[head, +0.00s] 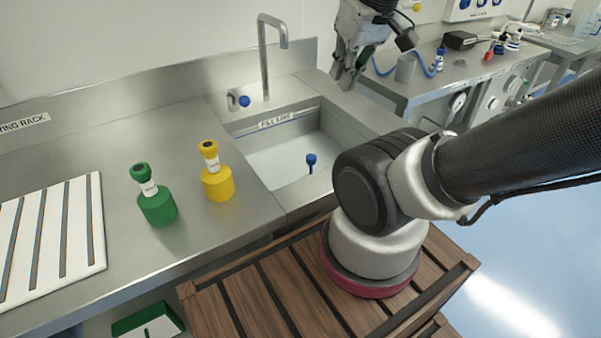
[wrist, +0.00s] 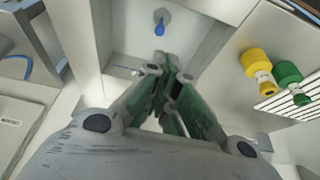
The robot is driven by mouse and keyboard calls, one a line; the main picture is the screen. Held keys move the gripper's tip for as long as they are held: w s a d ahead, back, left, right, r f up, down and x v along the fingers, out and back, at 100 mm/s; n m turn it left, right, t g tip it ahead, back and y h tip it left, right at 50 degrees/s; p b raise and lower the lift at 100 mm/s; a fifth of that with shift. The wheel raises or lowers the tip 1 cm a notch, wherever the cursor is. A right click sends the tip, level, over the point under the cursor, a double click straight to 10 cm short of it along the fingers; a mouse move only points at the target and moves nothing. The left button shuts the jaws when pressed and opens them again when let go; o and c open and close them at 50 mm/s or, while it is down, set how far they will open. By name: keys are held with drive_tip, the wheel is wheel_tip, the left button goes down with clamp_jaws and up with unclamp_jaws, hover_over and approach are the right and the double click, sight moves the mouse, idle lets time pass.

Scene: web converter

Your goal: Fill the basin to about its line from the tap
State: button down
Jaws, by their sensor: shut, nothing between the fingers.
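The steel basin (head: 258,132) is set into the counter, with a FILL LINE label (head: 278,121) on its back wall. Its floor looks pale; I cannot tell whether water lies there. A blue-topped plug or stopper (head: 311,160) stands in it and also shows in the wrist view (wrist: 160,20). The tall tap (head: 264,60) arches behind the basin, with no stream visible from its spout. A blue-capped tap knob (head: 244,101) is at its left. My gripper (head: 345,80) is shut and empty, above and right of the basin; its fingers also show in the wrist view (wrist: 172,85).
Yellow (head: 217,183) and green (head: 157,206) bottles stand on the counter left of the basin, beside a white drying rack (head: 55,240). A second bench (head: 420,88) with a blue hose is at the right. A wooden slatted surface (head: 250,300) is in front.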

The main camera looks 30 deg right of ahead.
drive_tip(key=c, duration=1.9)
unclamp_jaws()
drive_tip(key=shift+c, duration=0.2)
drive_tip(key=o, duration=0.3)
drive_tip(key=shift+w+a+r, duration=0.1)
drive_tip(key=shift+w+r, duration=0.05)
drive_tip(key=shift+w, duration=0.15)
drive_tip(key=shift+o, duration=0.5)
drive_tip(key=w+a+g, duration=0.1)
drive_tip(key=w, duration=0.6)
drive_tip(key=w+a+r+g+y, duration=0.1)
drive_tip(key=w+a, duration=0.1)
drive_tip(key=w, duration=0.4)
drive_tip(key=shift+w+a+r, duration=0.15)
drive_tip(key=shift+w+a, duration=0.1)
drive_tip(key=shift+w, duration=0.15)
drive_tip(key=w+a+f+g+y, duration=0.1)
drive_tip(key=w+a+f, duration=0.25)
drive_tip(key=w, duration=0.45)
drive_tip(key=w+a+f+g, duration=0.1)
drive_tip(key=w+a+f, duration=0.1)
drive_tip(key=w+f, duration=0.4)
drive_tip(key=f, duration=0.4)
drive_tip(key=w+a+f, duration=0.1)
drive_tip(key=f, duration=0.1)
drive_tip(key=shift+w+a, duration=0.1)
drive_tip(key=shift+r, duration=0.1)
clamp_jaws()
